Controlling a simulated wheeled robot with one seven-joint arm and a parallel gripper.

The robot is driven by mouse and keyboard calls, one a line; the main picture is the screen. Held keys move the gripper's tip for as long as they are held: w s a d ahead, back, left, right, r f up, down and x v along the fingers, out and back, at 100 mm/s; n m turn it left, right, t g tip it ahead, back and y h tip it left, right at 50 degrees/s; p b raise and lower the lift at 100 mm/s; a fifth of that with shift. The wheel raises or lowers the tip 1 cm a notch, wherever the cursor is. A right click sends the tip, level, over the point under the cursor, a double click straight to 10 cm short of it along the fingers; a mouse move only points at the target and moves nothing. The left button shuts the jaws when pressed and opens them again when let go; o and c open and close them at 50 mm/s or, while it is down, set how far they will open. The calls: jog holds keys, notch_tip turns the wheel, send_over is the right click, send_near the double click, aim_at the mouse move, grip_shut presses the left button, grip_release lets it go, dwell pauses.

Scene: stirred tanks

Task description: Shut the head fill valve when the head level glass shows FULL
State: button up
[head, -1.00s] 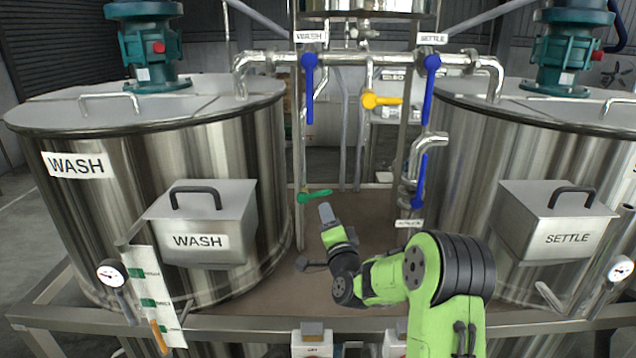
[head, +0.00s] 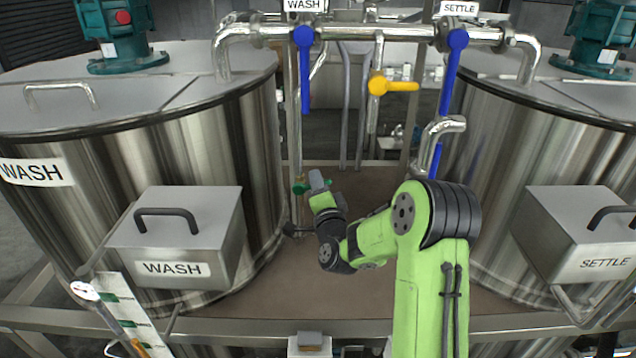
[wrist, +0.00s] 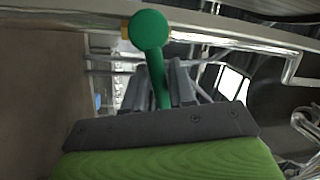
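A valve with a green lever (head: 299,188) sits low between the tanks, on the left upright pipe; I read no label on it. My gripper (head: 318,181) is at this lever and partly covers it. In the wrist view the round green hub (wrist: 149,31) is beyond my gripper (wrist: 166,85), and the lever (wrist: 158,80) runs back between its two dark fingers. The fingers lie close on both sides; I cannot tell whether they press on it. No level glass marked head or FULL is readable in these views.
Blue-handled valves hang under the WASH sign (head: 304,5) and the SETTLE sign (head: 459,8). A yellow-handled valve (head: 392,86) is between them. The WASH tank box (head: 178,240) and SETTLE tank box (head: 580,235) jut out at the sides. A brown deck (head: 270,300) lies between the tanks.

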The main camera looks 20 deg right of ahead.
grip_shut()
jog(key=shift+d+f+m+b, duration=0.1)
jog(key=shift+f+m+b, duration=0.4)
jog(key=shift+m, duration=0.4)
jog(key=shift+f+m+h, duration=0.35)
jog(key=shift+m+h, duration=0.05)
jog(key=shift+m, duration=1)
jog(key=shift+o, duration=1.9)
grip_release()
